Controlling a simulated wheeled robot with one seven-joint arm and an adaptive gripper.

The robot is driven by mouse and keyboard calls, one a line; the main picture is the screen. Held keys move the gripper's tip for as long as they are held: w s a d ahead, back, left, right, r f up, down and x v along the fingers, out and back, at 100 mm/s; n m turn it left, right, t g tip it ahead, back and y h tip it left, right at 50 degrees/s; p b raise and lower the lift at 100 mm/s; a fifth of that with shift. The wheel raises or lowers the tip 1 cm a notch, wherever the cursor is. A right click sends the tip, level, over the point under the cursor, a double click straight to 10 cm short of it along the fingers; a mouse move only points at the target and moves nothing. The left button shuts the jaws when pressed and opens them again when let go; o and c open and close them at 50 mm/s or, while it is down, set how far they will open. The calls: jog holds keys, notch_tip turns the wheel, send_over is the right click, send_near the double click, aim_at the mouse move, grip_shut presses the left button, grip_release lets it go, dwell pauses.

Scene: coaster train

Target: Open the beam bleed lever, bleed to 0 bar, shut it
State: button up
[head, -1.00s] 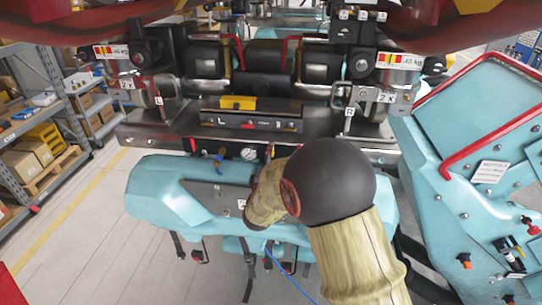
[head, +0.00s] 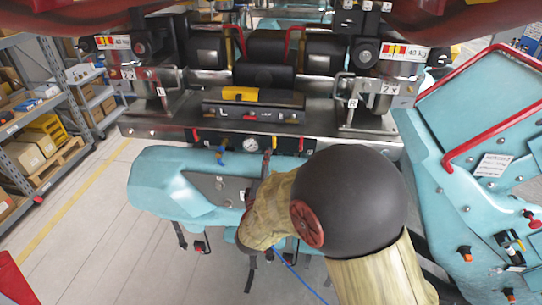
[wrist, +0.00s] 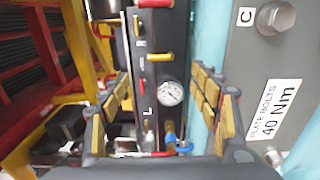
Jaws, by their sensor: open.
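The gauge reading is too small to tell, and I cannot tell which lever is the bleed lever. My gripper (wrist: 167,103) is open and empty, facing the panel; in the head view my arm partly hides it.
A tool tray with a yellow item (head: 239,93) sits on the beam. A teal seat part (head: 160,190) lies below the panel, and a teal body with red rail (head: 490,135) stands right. Shelves (head: 45,110) are at left; the floor between is open.

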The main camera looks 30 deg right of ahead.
jog(key=shift+v, duration=1.1)
jog(key=s+a+f+m+g+y+b, duration=0.2)
jog(key=s+a+f+m+y+b, duration=0.2)
jog(key=a+f+y+b, duration=0.75)
jog(key=s+d+f+m+g+b, duration=0.1)
jog(key=s+f+m+g+b, duration=0.2)
jog(key=s+b, duration=0.4)
jog(key=s+f+m+g+h+b, duration=0.1)
jog(key=s+f+m+g+b, duration=0.3)
jog(key=s, duration=1.4)
notch_tip(320, 180, down, 2)
jog(key=b, duration=0.3)
jog(key=shift+s+d+f+b, duration=0.25)
jog(key=shift+d+b, duration=0.1)
